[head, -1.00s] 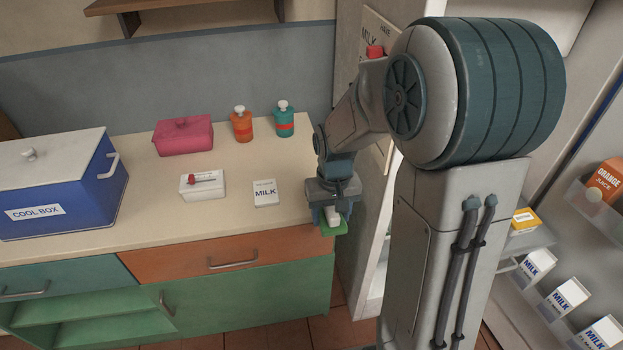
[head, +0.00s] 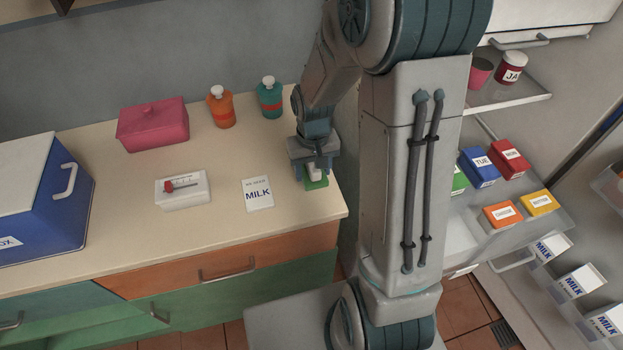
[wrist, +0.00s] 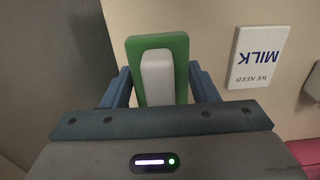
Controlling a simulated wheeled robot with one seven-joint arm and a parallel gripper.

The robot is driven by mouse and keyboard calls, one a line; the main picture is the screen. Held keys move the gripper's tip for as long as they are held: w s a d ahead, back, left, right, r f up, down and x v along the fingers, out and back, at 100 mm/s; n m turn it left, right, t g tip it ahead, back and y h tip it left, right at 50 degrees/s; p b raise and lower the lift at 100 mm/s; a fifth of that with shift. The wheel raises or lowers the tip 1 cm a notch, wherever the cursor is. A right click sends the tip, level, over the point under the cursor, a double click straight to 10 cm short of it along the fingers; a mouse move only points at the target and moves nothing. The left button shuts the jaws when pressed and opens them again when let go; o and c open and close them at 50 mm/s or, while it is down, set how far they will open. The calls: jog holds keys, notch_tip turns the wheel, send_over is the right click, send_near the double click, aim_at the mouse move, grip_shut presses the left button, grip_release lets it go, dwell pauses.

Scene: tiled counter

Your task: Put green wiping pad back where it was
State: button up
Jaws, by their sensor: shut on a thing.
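The green wiping pad (head: 316,183) has a white grip block on its top. My gripper (head: 314,172) is shut on it at the right end of the counter (head: 230,235). In the wrist view the pad (wrist: 181,48) stands out between the two blue fingers, with the white block in the middle. The pad is over the counter top near its right edge; I cannot tell whether it touches the surface.
A "MILK" note card (head: 258,194) lies just left of the pad. A white box with a red knob (head: 182,190), a pink box (head: 153,126), an orange bottle (head: 221,107) and a teal bottle (head: 270,97) stand further left and behind. An open fridge (head: 520,215) is at right.

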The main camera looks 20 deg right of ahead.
aim_at(312, 182)
jog(key=shift+f, duration=2.6)
jog(key=shift+f, duration=0.15)
jog(key=o, duration=1)
notch_tip(312, 182, up, 12)
jog(key=shift+r, duration=0.1)
jog(key=s+r+t, duration=0.3)
jog(key=s+r, duration=0.7)
jog(key=s, duration=0.4)
jog(key=shift+s+r, duration=0.15)
